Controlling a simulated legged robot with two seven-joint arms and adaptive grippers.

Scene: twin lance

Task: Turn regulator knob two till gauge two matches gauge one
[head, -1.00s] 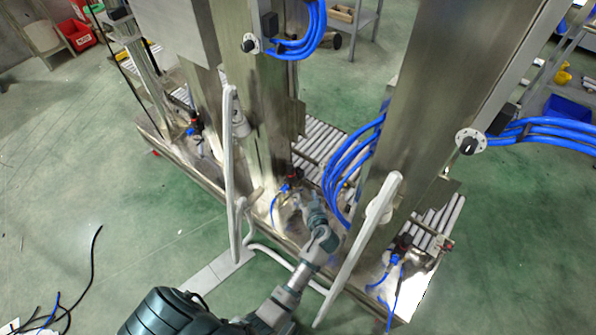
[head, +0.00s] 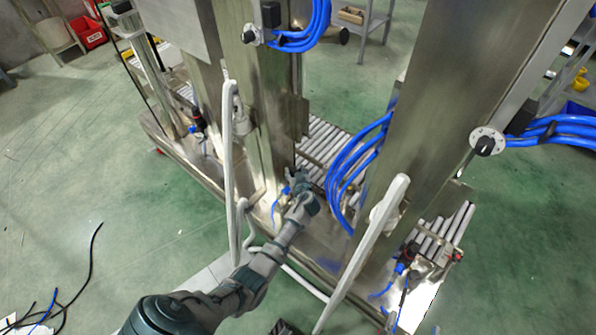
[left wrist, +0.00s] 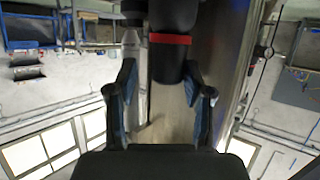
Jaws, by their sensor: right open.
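My left gripper (head: 296,183) reaches in at the middle station of the machine and partly hides the blue-and-black regulator there. In the left wrist view the left gripper (left wrist: 160,95) is open, its two fingers spread. A black cylindrical knob with a red band (left wrist: 171,39) extends down between the fingertips, nearer the right one; a gap shows on the left, and I cannot tell whether the right finger touches. Similar regulators stand at the left station (head: 197,125) and the right station (head: 405,258). No gauge reading is legible. My right gripper cannot be made out.
A white curved handle frame (head: 230,170) stands left of my forearm and another (head: 365,250) right of it. Blue hoses (head: 350,165) hang just right of the gripper. Steel columns (head: 425,120) rise behind.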

